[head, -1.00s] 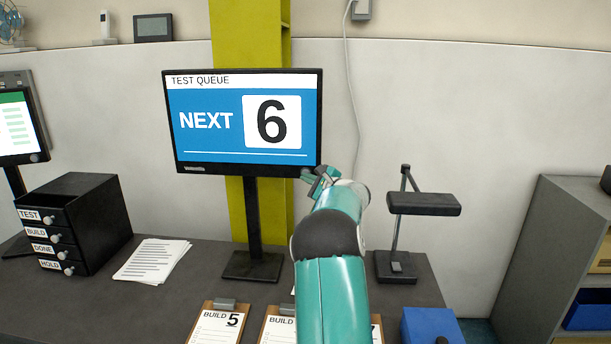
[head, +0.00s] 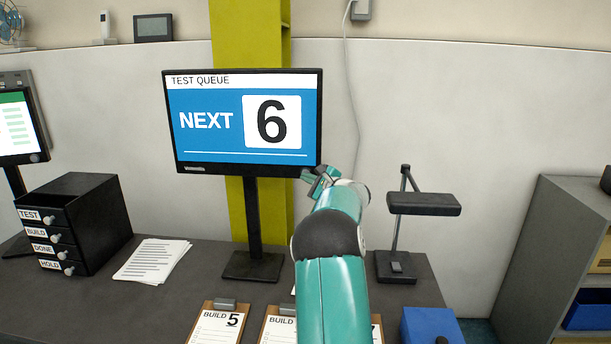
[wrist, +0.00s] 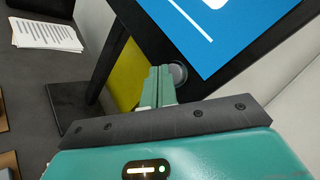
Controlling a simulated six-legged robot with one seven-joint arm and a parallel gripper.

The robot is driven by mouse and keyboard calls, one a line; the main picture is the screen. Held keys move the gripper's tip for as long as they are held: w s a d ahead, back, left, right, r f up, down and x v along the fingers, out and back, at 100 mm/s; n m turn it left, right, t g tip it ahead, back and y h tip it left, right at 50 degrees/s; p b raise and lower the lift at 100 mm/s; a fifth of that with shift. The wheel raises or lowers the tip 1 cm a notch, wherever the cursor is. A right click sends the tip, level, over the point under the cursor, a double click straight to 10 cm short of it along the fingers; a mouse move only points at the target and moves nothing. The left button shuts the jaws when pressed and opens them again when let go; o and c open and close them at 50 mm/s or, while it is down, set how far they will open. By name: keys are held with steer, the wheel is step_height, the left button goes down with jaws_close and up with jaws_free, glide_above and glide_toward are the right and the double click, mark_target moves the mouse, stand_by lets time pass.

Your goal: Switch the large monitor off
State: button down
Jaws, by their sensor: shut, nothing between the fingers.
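The large monitor (head: 245,165) stands on a dark stand at the back of the desk. Its screen is lit blue and reads "TEST QUEUE NEXT 6". In the wrist view the monitor's dark bezel (wrist: 150,35) runs diagonally, and a round grey button (wrist: 178,74) sits at its lower corner. My gripper (wrist: 160,72) is shut and empty, with its fingertips right beside the button. I cannot tell whether they touch it. In the head view my gripper (head: 312,178) is at the monitor's lower right corner, and the button is hidden there.
A desk lamp (head: 424,204) stands to the right of my arm. A black drawer unit (head: 100,215) and paper sheets (head: 152,261) are on the left. Clipboards (head: 217,322) and a blue box (head: 430,325) lie at the front. A second monitor (head: 18,125) is at far left.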

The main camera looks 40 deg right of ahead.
steer(key=shift+w+d, duration=0.25)
steer(key=shift+d, duration=0.1)
steer(key=shift+s+a, duration=0.3)
steer(key=shift+a, duration=0.1)
stand_by(0.3)
steer(key=shift+s+a, duration=0.95)
steer(key=shift+a, duration=0.25)
steer(key=shift+s+a, duration=0.9)
steer(key=shift+a, duration=0.25)
